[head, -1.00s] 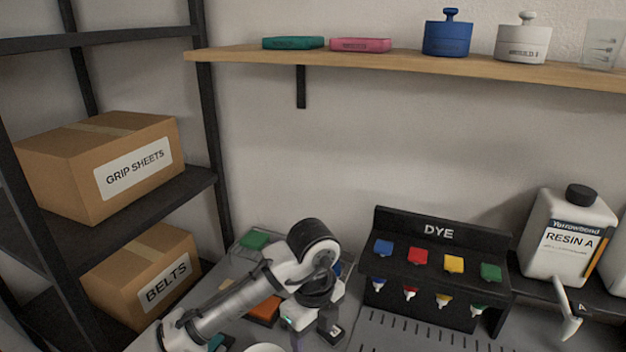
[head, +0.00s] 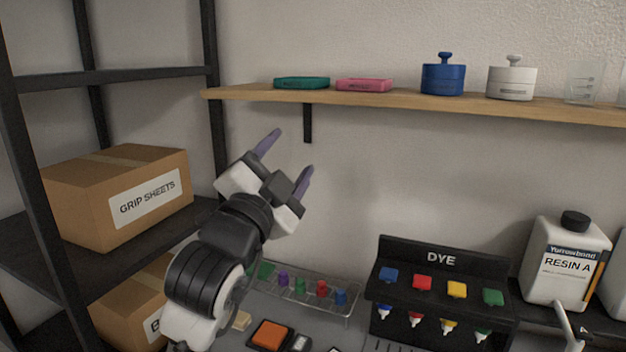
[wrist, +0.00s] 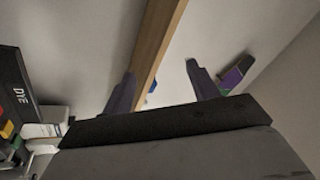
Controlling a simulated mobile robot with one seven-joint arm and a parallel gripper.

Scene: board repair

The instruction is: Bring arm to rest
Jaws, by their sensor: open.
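My gripper (head: 287,155) is raised above the bench in the head view, its two purple fingers spread apart and pointing up and to the right. Nothing is between the fingers. It is in front of the wall, below and left of the wooden shelf in the picture. In the wrist view my gripper (wrist: 160,85) shows both fingers apart at the left and right, with the shelf edge (wrist: 157,45) and bare wall beyond them.
A dye rack (head: 440,290) and a Resin A jug (head: 567,262) stand at right. A wire rack with small coloured pieces (head: 301,287) and an orange pad (head: 270,335) lie below. Boxes (head: 118,195) fill the left shelving. The wall shelf (head: 400,103) holds several items.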

